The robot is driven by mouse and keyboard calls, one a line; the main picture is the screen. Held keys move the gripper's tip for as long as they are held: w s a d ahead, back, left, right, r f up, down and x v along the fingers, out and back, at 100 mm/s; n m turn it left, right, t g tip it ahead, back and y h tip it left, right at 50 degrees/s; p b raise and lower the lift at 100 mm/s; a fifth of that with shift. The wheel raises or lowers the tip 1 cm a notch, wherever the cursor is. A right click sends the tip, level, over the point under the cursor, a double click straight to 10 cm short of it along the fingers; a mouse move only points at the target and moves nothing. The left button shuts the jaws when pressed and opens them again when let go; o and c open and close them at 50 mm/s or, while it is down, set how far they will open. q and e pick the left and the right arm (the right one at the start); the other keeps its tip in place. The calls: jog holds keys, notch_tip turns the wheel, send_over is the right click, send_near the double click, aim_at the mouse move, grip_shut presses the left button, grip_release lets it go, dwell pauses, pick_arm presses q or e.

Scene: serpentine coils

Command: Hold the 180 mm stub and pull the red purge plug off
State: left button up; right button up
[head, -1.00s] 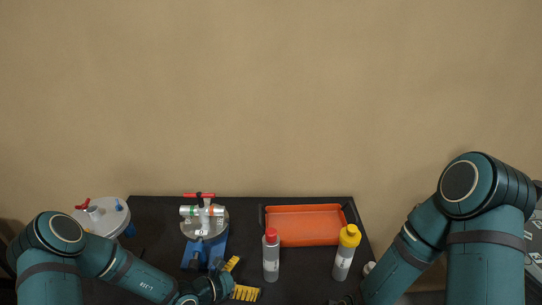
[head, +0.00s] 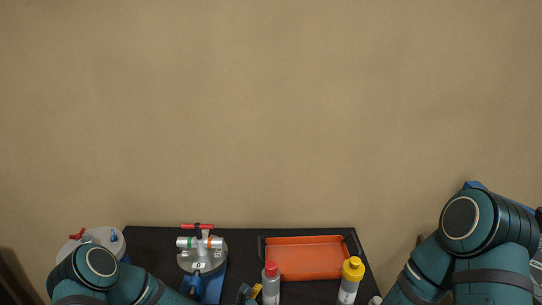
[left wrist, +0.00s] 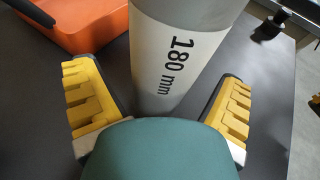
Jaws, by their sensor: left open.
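The 180 mm stub (left wrist: 178,50) stands between the two yellow-padded fingers of my left gripper (left wrist: 158,78) in the left wrist view, its printed label facing the camera. The fingers are open, one on each side, with a visible gap to the stub. In the head view a grey-white stub (head: 271,292) with a red plug (head: 271,269) on top stands beside my left gripper, which shows only in part at the bottom edge. The plug is outside the left wrist view. My right gripper is not visible in the head view; only its arm shows.
An orange tray (head: 305,275) lies behind the stub. A yellow-capped stub (head: 350,285) stands to its right. A valve fitting with a red handle (head: 197,226) stands to the left, and a round white-lidded vessel (head: 112,246) farther left. The dark table (head: 150,245) has bare patches.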

pick_arm(q)
jog(key=c, duration=1.3)
jog(key=shift+r, duration=0.1)
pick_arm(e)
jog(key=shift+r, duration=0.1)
pick_arm(q)
jog(key=shift+r+p, duration=0.55)
jog(key=shift+r, duration=0.05)
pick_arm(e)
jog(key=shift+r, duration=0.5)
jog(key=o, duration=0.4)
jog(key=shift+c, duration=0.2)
